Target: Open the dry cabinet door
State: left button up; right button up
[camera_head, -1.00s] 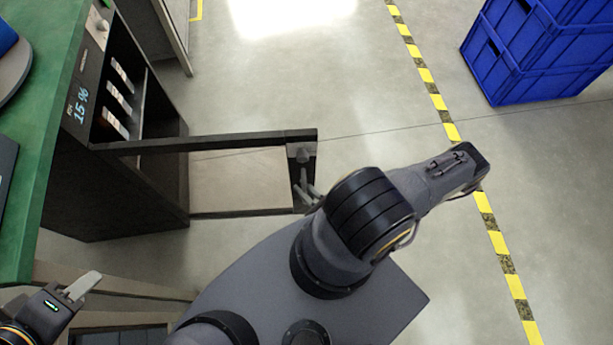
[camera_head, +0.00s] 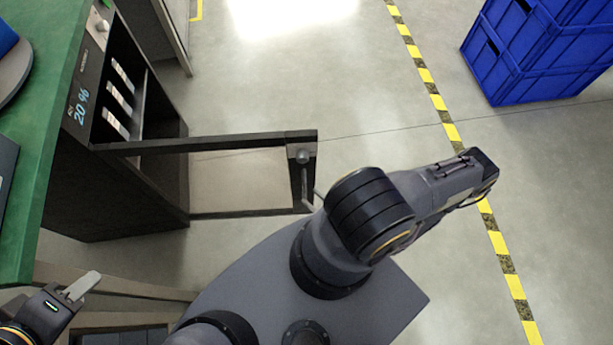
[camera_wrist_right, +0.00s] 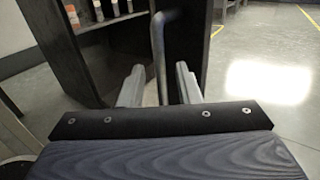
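The dry cabinet (camera_head: 120,195) stands at the left beside the green bench, its door (camera_head: 215,142) swung wide open and sticking out to the right. The door's bar handle (camera_head: 305,185) is at its outer end. In the right wrist view, the handle (camera_wrist_right: 158,55) stands between the two fingers of my right gripper (camera_wrist_right: 158,82), which are apart with gaps on both sides. In the head view my right arm hides most of that gripper. My left gripper (camera_head: 75,293) is at the lower left, away from the door; only one finger shows clearly.
The green bench (camera_head: 45,150) runs along the left. Several white-labelled items (camera_head: 118,100) sit inside the cabinet. Blue crates (camera_head: 540,50) are stacked at the upper right. Floor (camera_head: 350,100) between door and yellow-black tape is clear.

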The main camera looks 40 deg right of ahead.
jog(key=shift+s+d, duration=0.1)
jog(key=shift+s, duration=1.6)
